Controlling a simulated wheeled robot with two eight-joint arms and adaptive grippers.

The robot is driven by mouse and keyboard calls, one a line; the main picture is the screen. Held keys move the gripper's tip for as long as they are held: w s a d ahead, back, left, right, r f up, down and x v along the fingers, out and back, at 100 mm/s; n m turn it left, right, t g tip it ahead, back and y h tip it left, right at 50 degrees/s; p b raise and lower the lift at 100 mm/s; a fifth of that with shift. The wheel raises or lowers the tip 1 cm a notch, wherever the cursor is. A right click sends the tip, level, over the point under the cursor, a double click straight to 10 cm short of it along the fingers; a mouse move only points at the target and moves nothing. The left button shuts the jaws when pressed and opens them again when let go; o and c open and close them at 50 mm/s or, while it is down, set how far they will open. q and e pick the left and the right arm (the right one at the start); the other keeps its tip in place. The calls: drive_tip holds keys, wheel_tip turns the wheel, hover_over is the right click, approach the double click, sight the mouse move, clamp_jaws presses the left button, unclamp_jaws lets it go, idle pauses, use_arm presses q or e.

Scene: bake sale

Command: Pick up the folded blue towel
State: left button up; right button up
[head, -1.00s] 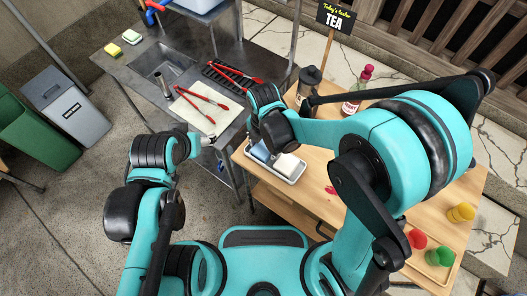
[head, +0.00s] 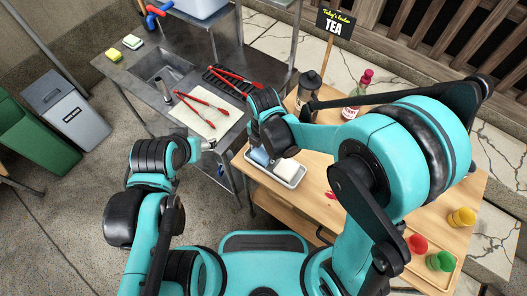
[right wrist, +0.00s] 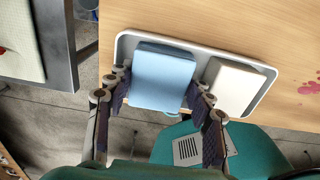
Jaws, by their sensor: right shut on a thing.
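The folded blue towel (right wrist: 164,78) lies in a grey-rimmed tray (right wrist: 123,47) in the right wrist view. In the head view only part of the towel (head: 260,156) shows beside my right wrist. My right gripper (right wrist: 158,92) has one finger on each side of the towel and is shut on it. The towel appears still at the tray; I cannot tell whether it is clear of the bottom. My left gripper (head: 208,144) is partly seen in the head view, apart from the tray, and its fingers are not clear.
A folded white towel (right wrist: 234,87) lies to the right of the blue one in the tray. The tray is at the edge of a wooden table (head: 318,178). A bottle (head: 351,108) and a dark shaker (head: 308,93) stand behind. Red tongs (head: 207,105) lie on the metal counter.

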sight(264, 151)
wheel_tip(264, 151, up, 4)
drive_tip(key=shift+f+p, duration=0.2)
drive_tip(key=shift+p, duration=0.5)
drive_tip(key=s+d+r+p, duration=0.3)
drive_tip(key=s+d+r, duration=0.3)
drive_tip(key=d, duration=0.3)
drive_tip(key=shift+s+d+r, duration=0.15)
drive_tip(key=shift+s, duration=0.45)
